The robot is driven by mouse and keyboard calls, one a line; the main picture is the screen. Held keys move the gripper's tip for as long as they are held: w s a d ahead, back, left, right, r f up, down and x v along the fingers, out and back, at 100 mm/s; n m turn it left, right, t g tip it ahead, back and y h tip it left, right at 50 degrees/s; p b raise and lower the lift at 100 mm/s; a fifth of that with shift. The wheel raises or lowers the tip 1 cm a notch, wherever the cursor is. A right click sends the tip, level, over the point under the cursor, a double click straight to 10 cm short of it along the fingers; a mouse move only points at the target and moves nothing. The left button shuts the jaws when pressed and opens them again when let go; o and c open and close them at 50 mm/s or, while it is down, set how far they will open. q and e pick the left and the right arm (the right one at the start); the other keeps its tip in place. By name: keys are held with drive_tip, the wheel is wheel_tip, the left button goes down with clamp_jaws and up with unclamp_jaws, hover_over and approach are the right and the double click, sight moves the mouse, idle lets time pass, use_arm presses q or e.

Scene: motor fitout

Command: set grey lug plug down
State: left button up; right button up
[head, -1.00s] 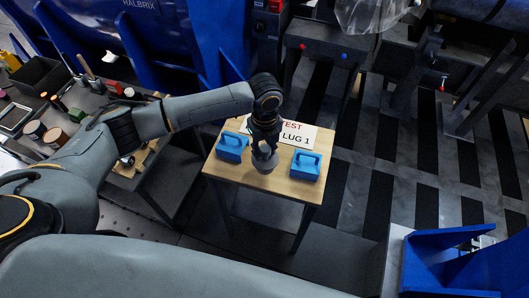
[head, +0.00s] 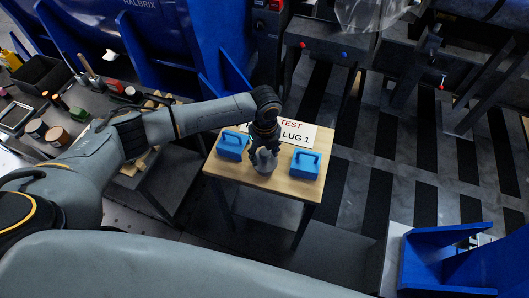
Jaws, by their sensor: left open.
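The grey lug plug (head: 265,163) stands on the small wooden table (head: 285,188), between two blue blocks. My left gripper (head: 264,149) is right above it, pointing down, with its fingers open at the plug's upper part. Whether the fingers still touch the plug is too small to tell. A white sign (head: 297,135) reading "TEST" and "LUG 1" lies on the table behind, partly hidden by my gripper. My right gripper is not in view.
One blue block (head: 231,146) sits left of the plug and another blue block (head: 305,164) sits right. A cluttered workbench (head: 90,118) is at the left. Blue machinery stands behind.

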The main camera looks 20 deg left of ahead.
use_arm(q)
drive_tip(key=shift+r, duration=0.15)
wheel_tip(320, 180, up, 12)
drive_tip(key=b, duration=0.2)
idle(1.0)
